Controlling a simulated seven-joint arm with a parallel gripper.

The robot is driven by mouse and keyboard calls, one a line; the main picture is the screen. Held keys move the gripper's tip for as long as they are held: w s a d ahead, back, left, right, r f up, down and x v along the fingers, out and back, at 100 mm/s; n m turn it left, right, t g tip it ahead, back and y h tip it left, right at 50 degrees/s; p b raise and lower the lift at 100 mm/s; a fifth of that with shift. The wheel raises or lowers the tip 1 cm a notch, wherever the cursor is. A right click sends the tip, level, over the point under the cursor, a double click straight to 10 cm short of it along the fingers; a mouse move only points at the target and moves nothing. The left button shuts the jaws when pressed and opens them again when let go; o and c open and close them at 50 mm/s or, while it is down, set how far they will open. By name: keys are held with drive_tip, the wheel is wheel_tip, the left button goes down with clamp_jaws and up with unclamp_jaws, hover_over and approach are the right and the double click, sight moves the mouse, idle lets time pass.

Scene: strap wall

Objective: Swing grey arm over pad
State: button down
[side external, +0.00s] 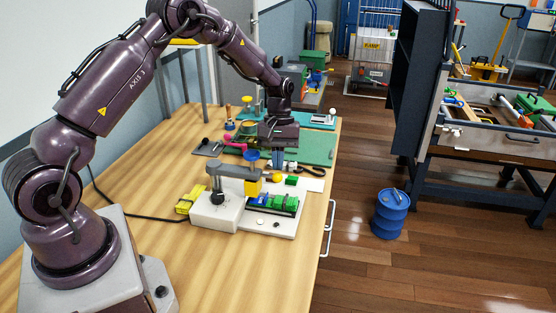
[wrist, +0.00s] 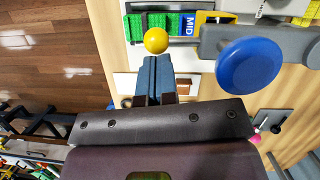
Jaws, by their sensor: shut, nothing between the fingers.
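A row of green pieces (side external: 284,203) lies on the white plate; which part is the pad I cannot tell. My gripper (side external: 277,167) is shut and empty, right of the knob. In the wrist view its fingertips (wrist: 155,62) are just below a yellow ball (wrist: 156,40).
A yellow block (side external: 188,200) sits left of the white base. Green mats and small tools (side external: 315,148) lie behind. The table's right edge is close by. A blue drum (side external: 390,213) stands on the floor.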

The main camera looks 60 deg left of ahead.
drive_tip(key=shift+a, duration=0.1)
drive_tip(key=w+a+r, duration=0.4)
drive_tip(key=a+r, duration=0.2)
drive_tip(key=r, duration=0.4)
drive_tip(key=s+d+r+m+t+y, duration=0.1)
drive_tip(key=s+d+r+m+t, duration=0.1)
drive_tip(key=s+d, duration=0.4)
drive_tip(key=s+d+r+m+t+y, duration=0.1)
drive_tip(key=s+d+r+m+t, duration=0.2)
drive_tip(key=s, duration=0.9)
drive_tip(key=s+d+r+m+t, duration=0.2)
drive_tip(key=s+d+r+m, duration=0.3)
drive_tip(key=s+d+r, duration=0.3)
drive_tip(key=shift+s+d+r+m+t+y, duration=0.3)
drive_tip(key=shift+s+d+r+m+y, duration=0.15)
drive_tip(key=shift+s, duration=0.2)
